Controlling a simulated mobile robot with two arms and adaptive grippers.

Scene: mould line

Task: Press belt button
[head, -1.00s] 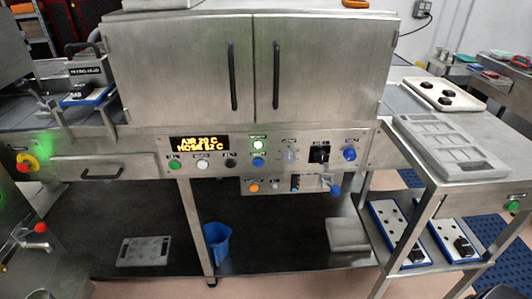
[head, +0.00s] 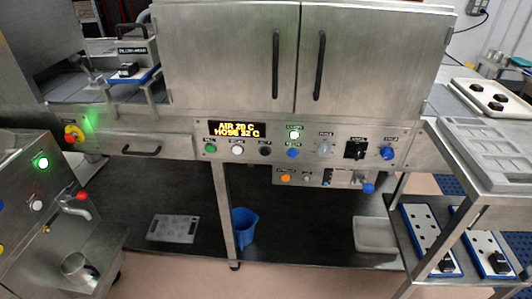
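The control panel (head: 180,148) runs below a steel cabinet. It carries a green button (head: 210,148), a white button (head: 237,149), a black button (head: 265,151) and a blue button (head: 293,152) under a lit green lamp (head: 294,134). A lower strip holds an orange button (head: 286,177). A machine at the left edge has a lit green button (head: 43,163) and a white button (head: 37,205). The small labels are too blurred to tell which one is the belt button. Neither of my grippers is in view.
A red and yellow stop button (head: 73,133) sits left of a drawer (head: 150,145). The cabinet (head: 225,60) is shut. A blue jug (head: 244,227) and a grey plate (head: 173,229) are on the low shelf. A metal cup (head: 76,267) stands lower left. Pink floor is free in front.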

